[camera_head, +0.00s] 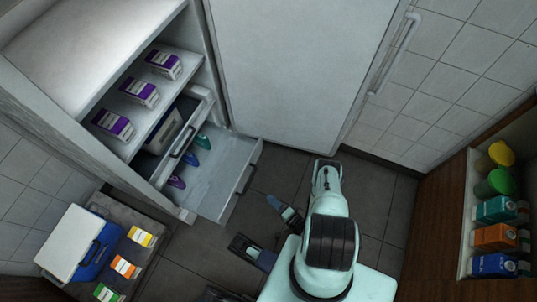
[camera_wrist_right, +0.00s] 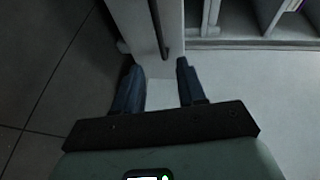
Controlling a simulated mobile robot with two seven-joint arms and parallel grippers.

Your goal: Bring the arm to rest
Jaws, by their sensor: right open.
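My right gripper (camera_head: 250,219) is in the lower middle of the head view, its two dark blue fingers spread apart with nothing between them. It hangs beside the front of the pulled-out drawer (camera_head: 222,185), apart from its handle (camera_head: 245,180). In the right wrist view the open fingers (camera_wrist_right: 159,64) frame a pale drawer edge, with a dark handle (camera_wrist_right: 165,35) ahead of them. Whether a finger touches the drawer cannot be told. My left gripper is not in view.
The cabinet (camera_head: 80,50) holds several purple boxes on shelves. The drawer contains green, blue and purple items. A blue cooler (camera_head: 95,255) with a white lid stands lower left beside small coloured boxes. A shelf (camera_head: 468,215) of bottles and cartons stands right. Dark floor (camera_head: 275,175) lies clear between.

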